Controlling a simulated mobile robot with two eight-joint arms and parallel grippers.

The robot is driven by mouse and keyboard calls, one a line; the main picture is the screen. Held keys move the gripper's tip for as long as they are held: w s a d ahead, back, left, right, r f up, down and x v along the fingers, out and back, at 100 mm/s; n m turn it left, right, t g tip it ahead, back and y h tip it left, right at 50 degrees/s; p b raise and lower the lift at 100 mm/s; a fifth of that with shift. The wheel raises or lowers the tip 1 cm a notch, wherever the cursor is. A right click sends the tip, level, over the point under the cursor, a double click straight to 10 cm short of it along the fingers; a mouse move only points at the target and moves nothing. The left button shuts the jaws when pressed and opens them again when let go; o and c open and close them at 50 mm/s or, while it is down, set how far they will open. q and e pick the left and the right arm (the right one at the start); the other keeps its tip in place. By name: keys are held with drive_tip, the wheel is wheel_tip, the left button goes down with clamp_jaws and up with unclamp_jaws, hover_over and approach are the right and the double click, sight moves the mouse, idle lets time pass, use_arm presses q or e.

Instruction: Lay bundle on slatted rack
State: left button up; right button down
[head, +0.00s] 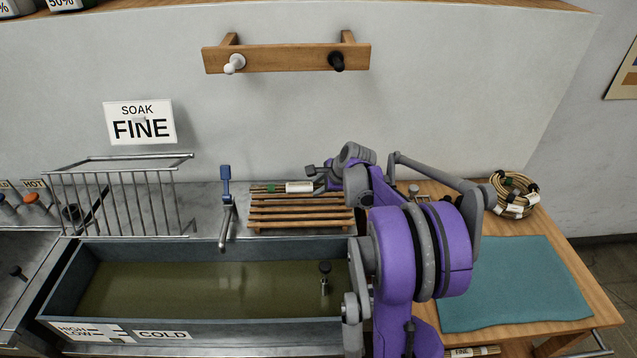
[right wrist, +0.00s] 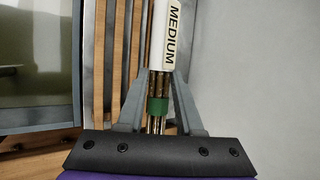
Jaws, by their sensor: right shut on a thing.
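The bundle (right wrist: 159,85) is a set of thin brown canes with a green band and a white label reading MEDIUM. My right gripper (right wrist: 158,88) is shut on it, with one finger on each side near the green band. In the head view the bundle's white label (head: 299,187) shows beside my right gripper (head: 318,181), at the back edge of the slatted rack (head: 300,211). The rack is brown wood and stands behind the sink. I cannot tell whether the bundle touches the slats. My left gripper is not in view.
A sink of murky water (head: 190,290) lies in front of the rack, with a blue-handled tap (head: 226,195) to the rack's left. A wire rack (head: 120,200) stands further left. A cane coil (head: 514,196) and a teal mat (head: 510,285) are on the right-hand table.

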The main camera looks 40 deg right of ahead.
wheel_tip(320, 180, down, 6)
drive_tip(key=shift+r+b, duration=0.1)
drive_tip(key=shift+b, duration=1.1)
drive_tip(key=shift+s+f+b, duration=0.1)
drive_tip(key=shift+f+b, duration=0.35)
drive_tip(key=shift+f, duration=0.2)
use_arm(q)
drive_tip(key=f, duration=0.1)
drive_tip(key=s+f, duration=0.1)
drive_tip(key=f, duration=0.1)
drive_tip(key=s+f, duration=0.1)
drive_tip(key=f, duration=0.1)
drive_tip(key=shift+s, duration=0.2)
use_arm(e)
drive_tip(key=shift+c, duration=2.4)
unclamp_jaws()
drive_tip(key=shift+a, duration=0.1)
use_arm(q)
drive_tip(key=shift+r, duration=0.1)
